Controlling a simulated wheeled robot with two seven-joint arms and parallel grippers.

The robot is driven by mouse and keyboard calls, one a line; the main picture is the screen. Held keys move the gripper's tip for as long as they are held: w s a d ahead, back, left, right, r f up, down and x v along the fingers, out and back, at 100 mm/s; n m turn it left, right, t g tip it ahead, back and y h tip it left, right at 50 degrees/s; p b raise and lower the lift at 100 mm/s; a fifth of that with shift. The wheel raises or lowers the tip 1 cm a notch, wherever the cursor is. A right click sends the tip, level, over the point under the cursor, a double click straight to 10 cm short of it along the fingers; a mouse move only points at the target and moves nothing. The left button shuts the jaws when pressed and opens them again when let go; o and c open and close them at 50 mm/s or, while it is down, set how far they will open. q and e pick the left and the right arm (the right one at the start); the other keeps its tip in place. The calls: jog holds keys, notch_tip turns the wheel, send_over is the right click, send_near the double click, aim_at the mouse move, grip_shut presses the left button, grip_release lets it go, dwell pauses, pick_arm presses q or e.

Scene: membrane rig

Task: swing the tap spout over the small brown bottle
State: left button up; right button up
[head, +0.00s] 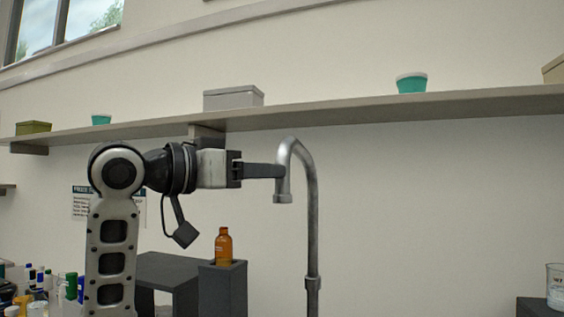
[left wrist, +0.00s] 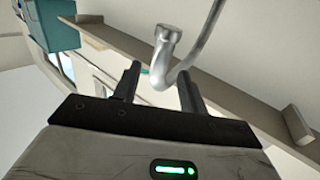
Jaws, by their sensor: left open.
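The metal tap spout (head: 312,215) rises as a tall pipe and hooks over to the left, its outlet pointing down. The small brown bottle (head: 223,246) stands upright on a dark grey block (head: 224,288), left of the spout's outlet and lower. My left gripper (head: 280,171) is level with the spout's downturned end, its fingers reaching it from the left. In the left wrist view the gripper (left wrist: 160,85) is open, with the curved spout (left wrist: 162,70) at and between its fingertips. I cannot tell whether the fingers touch it. My right gripper is not in view.
A wall shelf (head: 340,113) runs behind and above, carrying a grey box (head: 233,97) and teal cups (head: 411,83). Several small bottles (head: 40,285) crowd the lower left. A glass beaker (head: 554,287) stands at the lower right. The space right of the pipe is clear.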

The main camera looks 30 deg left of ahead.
pick_arm(q)
jog(key=shift+p+x, duration=0.5)
jog(key=shift+x, duration=1.85)
grip_shut()
